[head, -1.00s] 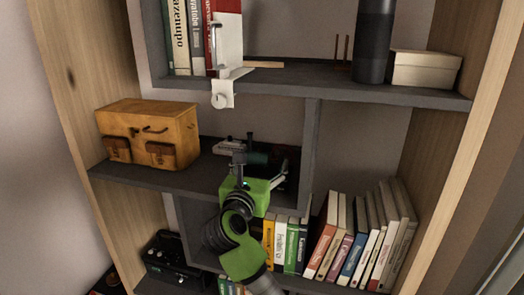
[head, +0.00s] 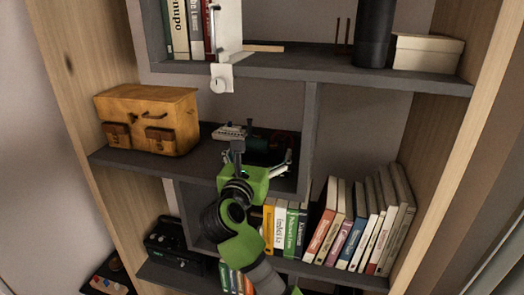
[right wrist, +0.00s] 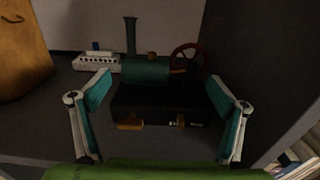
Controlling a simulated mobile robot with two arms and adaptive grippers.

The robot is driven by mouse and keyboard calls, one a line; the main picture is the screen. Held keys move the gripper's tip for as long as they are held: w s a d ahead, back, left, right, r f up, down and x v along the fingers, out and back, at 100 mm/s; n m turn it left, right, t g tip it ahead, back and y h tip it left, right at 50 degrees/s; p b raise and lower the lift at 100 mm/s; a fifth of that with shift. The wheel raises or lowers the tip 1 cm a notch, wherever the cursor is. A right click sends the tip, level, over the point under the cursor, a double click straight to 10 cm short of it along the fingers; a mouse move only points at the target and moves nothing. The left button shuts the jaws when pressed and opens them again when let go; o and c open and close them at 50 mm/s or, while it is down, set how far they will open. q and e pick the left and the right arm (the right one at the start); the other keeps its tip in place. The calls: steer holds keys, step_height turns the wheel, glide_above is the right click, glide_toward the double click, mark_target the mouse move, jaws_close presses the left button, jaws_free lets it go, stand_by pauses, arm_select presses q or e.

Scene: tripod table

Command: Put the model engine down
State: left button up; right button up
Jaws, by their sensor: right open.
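The model engine (right wrist: 146,72) has a dark green boiler, a tall dark chimney, a red flywheel and a black base. It stands upright on the grey middle shelf (head: 200,160). In the head view the engine (head: 262,152) is partly hidden behind my right arm. My right gripper (right wrist: 160,82) is open, with one finger on either side in front of the engine's base and a visible gap to it. In the head view the right gripper (head: 256,168) reaches in over the shelf's front edge. My left gripper is not in view.
A white model (right wrist: 97,62) stands left of the engine. A wooden box (head: 150,118) is further left on the same shelf. A dark upright divider (head: 307,150) closes the right side. Books (head: 360,230) fill the shelf below; a white clamp-like piece (head: 222,77) hangs from the shelf above.

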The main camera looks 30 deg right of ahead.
steer(key=b+v, duration=0.1)
steer(key=v, duration=1)
steer(key=shift+r, duration=0.1)
